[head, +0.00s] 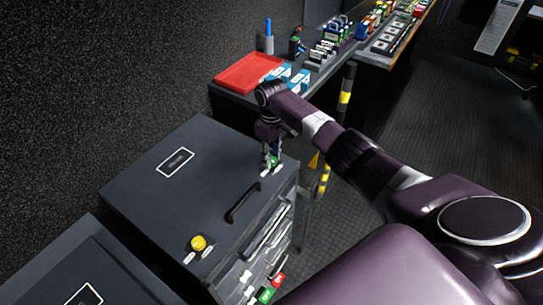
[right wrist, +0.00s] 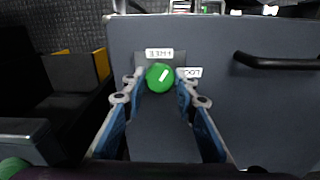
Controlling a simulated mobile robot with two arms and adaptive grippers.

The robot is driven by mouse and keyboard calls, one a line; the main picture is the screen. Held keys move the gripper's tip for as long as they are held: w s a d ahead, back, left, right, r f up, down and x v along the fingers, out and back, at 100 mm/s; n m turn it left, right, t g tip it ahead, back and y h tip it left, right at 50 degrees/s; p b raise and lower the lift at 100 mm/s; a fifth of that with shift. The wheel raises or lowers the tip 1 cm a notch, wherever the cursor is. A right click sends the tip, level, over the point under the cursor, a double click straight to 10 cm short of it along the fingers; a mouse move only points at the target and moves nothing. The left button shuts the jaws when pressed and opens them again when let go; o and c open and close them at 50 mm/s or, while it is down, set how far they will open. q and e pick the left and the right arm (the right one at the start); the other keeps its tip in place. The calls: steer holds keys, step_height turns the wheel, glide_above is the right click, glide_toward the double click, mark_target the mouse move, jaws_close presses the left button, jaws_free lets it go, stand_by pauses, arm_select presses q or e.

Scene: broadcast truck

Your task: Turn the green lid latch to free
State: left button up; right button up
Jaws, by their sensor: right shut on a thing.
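The green lid latch (right wrist: 160,77) is a round knob with a slanted white mark, set on the dark lid (right wrist: 250,110). In the right wrist view, an upside-down FREE label (right wrist: 159,53) lies just above it and a LOCK label (right wrist: 193,72) to its right. The mark slants up and right, between the two labels. My right gripper (right wrist: 159,84) has a finger on each side of the knob and is shut on it. In the head view my right gripper (head: 270,164) points down at the lid's far right corner, mostly hiding the latch. My left gripper is out of view.
A black handle (head: 243,203) and a yellow knob (head: 198,243) sit on the same lid. Drawers with red and green tags are on the case's front. Behind stands a bench with a red tray (head: 248,73), a blue marker (head: 268,36) and several small items. Floor at right is clear.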

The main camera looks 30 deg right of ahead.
mark_target(272, 159)
steer(key=n, duration=0.4)
steer(key=shift+n, duration=0.3)
steer(key=shift+w+r, duration=0.1)
stand_by(0.4)
steer(key=o, duration=1.2)
steer(key=shift+c, duration=0.2)
steer(key=shift+r, duration=0.2)
step_height(272, 159, up, 12)
steer(key=shift+f, duration=0.2)
